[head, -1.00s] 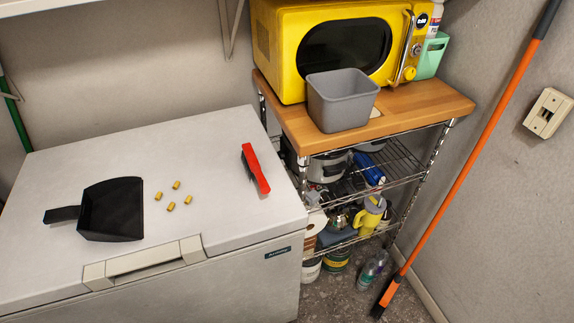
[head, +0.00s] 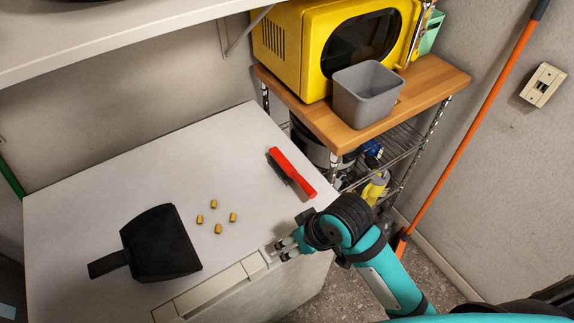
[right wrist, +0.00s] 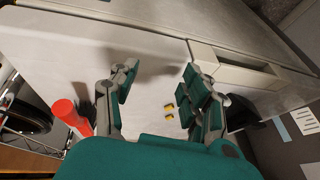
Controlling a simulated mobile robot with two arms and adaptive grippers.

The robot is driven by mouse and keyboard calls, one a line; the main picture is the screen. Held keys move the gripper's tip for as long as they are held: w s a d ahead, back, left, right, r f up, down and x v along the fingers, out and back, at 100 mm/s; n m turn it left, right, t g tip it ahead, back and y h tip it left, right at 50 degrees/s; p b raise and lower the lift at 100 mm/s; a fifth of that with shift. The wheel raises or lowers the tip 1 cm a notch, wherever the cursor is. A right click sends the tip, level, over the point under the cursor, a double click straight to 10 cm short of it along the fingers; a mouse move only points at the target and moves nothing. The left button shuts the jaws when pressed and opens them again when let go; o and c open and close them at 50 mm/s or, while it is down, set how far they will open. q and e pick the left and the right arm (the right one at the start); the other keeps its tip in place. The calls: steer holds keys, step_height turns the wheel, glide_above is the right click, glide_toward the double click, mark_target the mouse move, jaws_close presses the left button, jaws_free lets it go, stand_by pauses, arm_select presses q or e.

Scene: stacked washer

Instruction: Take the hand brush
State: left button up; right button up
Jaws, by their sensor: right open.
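The hand brush (head: 292,172), with a red handle and dark bristles, lies on the white chest freezer lid (head: 120,192) near its right edge. Its red handle also shows at the left of the right wrist view (right wrist: 71,117). My right gripper (head: 286,247) is open over the front right part of the lid, nearer the front than the brush and apart from it. In the right wrist view its fingers (right wrist: 160,84) are spread with nothing between them but lid surface; the brush is outside them. My left gripper is not in view.
A black dustpan (head: 162,245) and several small yellow pieces (head: 218,228) lie on the lid. A wooden-topped wire rack (head: 425,88) to the right holds a grey bin (head: 366,97) and a yellow microwave (head: 290,40). A shelf (head: 110,35) overhangs the back left.

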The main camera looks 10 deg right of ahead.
steer(key=shift+n+g, duration=0.3)
steer(key=shift+n, duration=0.3)
steer(key=w+a+r, duration=0.1)
steer(key=w+a, duration=0.1)
steer(key=w+a+r, duration=0.1)
steer(key=w+a, duration=0.1)
steer(key=shift+a+r, duration=0.1)
steer(key=shift+r, duration=0.1)
steer(key=w+d+r+m+g+h, duration=0.15)
steer(key=w+d+r+h, duration=0.45)
steer(key=w+r, duration=0.65)
glide_toward(299, 178)
steer(key=shift+n, duration=0.25)
steer(key=p+x, duration=0.1)
steer(key=x, duration=0.4)
steer(key=shift+w+d+f, duration=0.1)
steer(key=shift+w+f, duration=0.05)
steer(key=shift+f, duration=0.1)
steer(key=p+x, duration=0.1)
steer(key=x, duration=0.3)
steer(key=shift+d+f+p, duration=0.1)
steer(key=shift+f+p, duration=0.25)
steer(key=shift+f, duration=0.45)
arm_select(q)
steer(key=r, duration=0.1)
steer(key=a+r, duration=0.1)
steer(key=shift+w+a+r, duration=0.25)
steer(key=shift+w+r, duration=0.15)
arm_select(e)
jaws_close()
